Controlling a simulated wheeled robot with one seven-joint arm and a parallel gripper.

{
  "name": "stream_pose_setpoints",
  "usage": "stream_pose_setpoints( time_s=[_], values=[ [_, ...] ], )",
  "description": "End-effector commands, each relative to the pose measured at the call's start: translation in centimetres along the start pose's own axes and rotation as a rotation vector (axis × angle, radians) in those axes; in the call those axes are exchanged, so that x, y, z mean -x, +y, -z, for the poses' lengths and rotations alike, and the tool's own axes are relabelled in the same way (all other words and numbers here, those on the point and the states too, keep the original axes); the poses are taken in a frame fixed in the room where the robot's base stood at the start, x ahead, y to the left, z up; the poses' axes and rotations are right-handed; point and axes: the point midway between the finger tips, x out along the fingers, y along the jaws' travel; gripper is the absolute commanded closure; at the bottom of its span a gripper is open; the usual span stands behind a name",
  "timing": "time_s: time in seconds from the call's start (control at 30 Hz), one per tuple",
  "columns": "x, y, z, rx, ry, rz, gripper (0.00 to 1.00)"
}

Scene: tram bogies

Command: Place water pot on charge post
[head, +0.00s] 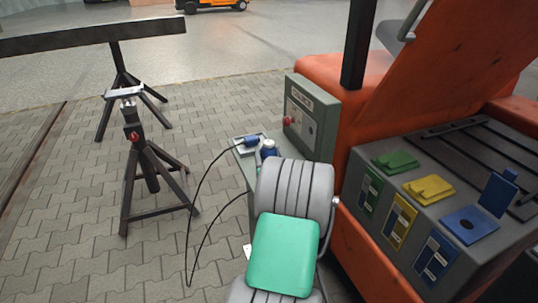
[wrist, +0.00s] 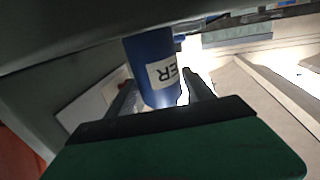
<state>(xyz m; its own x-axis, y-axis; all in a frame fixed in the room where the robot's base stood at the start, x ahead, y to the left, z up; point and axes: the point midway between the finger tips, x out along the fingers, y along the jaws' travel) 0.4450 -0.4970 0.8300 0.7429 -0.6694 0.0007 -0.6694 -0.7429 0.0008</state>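The water pot (wrist: 152,65) is a blue cylinder with a white label ending in "ER", upside down in the wrist view. In the head view its blue top (head: 269,149) shows just beyond my grey arm. My gripper (wrist: 160,85) has one finger on each side of the pot and appears shut on it; the finger contact is partly hidden. The charge post is a grey-green cabinet (head: 322,113) with a red button and a low ledge (head: 239,151) at its left. The pot is over or close to the ledge; I cannot tell whether it touches.
An orange vehicle (head: 430,80) with green, yellow and blue flaps stands at right. Black trestle stands (head: 150,180) are at left.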

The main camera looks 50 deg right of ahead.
Motion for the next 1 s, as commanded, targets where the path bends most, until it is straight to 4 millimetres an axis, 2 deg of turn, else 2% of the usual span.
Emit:
stream_pose_setpoints(
  time_s=[0.13, 0.47, 0.57, 0.8, 0.9, 1.0],
  values=[
    [0.0, 0.0, 0.0, 0.0, 0.0, 0.0, 0.27],
    [0.1, 0.0, 0.6, -0.001, 0.0, 0.0, 0.27],
    [1.9, 0.1, 0.2, -0.002, 0.0, -0.002, 0.27],
    [8.3, 0.2, 0.1, -0.001, 0.0, -0.005, 0.27],
    [10.3, 0.2, 0.1, -0.001, 0.0, -0.004, 0.27],
    [11.5, 0.1, 0.2, -0.001, 0.001, -0.002, 0.27]
  ],
)
